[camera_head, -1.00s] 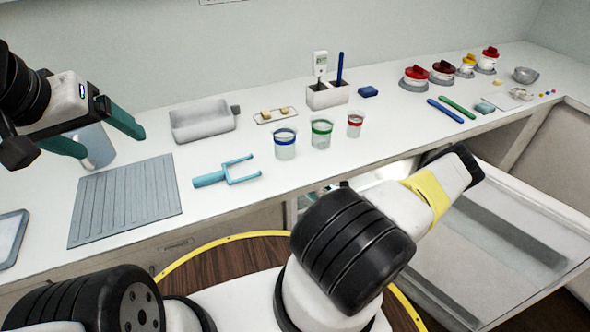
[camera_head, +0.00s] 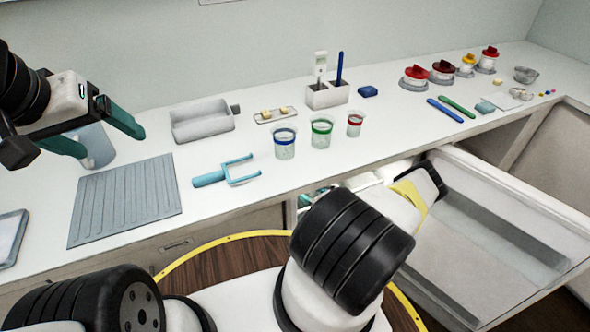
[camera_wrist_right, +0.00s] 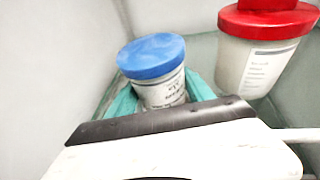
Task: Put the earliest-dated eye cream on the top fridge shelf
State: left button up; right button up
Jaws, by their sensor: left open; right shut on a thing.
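In the right wrist view, a white jar with a blue lid (camera_wrist_right: 152,58) stands between the teal fingers of my right gripper (camera_wrist_right: 162,92), which is shut on it. Its label is partly readable and seems to say eye cream; no date can be read. A larger white jar with a red lid (camera_wrist_right: 262,55) stands to its right, apart from it. In the head view, my right arm reaches below the counter and its gripper is mostly hidden. My left gripper (camera_head: 95,135) is open and empty above the left of the counter, by a grey translucent beaker (camera_head: 92,150).
The counter (camera_head: 270,215) holds a ribbed grey mat (camera_head: 125,200), a blue fork-like tool (camera_head: 225,172), cups with blue, green and red bands, and several red- and yellow-lidded pots at the far right. A white open compartment (camera_head: 500,225) lies below the counter's right side.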

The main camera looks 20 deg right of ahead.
jog(key=shift+f, duration=0.1)
jog(key=o, duration=1.7)
jog(key=v, duration=1.2)
